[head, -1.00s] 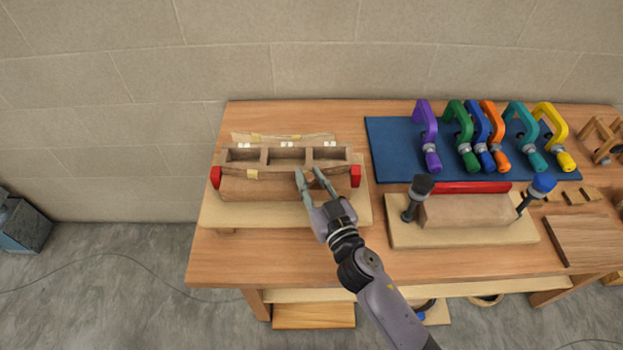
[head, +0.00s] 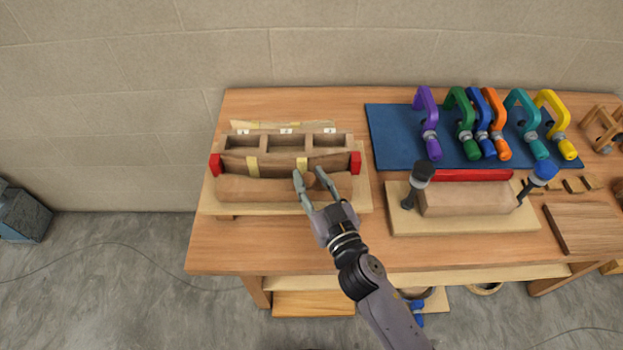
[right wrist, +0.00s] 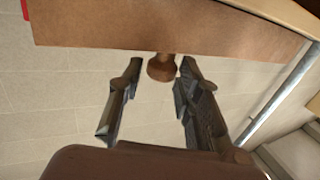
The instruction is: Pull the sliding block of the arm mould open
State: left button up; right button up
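The arm mould sits at the left of the table in the head view. Its sliding block (head: 250,190) is a long brown block in front of the compartmented back part (head: 245,141). A gap with two pale yellow strips (head: 253,166) shows between them. In the right wrist view the block's brown face (right wrist: 120,27) carries a round wooden knob (right wrist: 162,67). My right gripper (head: 309,174) is open at the block's front. In the wrist view its fingertips (right wrist: 160,63) stand either side of the knob, with small gaps. My left gripper is not in view.
Red end pieces (head: 215,164) flank the mould. To the right, a second mould (head: 465,200) has two upright clamps. Several coloured clamps lie on a blue mat (head: 392,140) behind it. The table front (head: 260,245) below the first mould is clear.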

jog(key=shift+o, duration=0.7)
jog(key=v, duration=1.2)
jog(key=shift+d+f, duration=0.1)
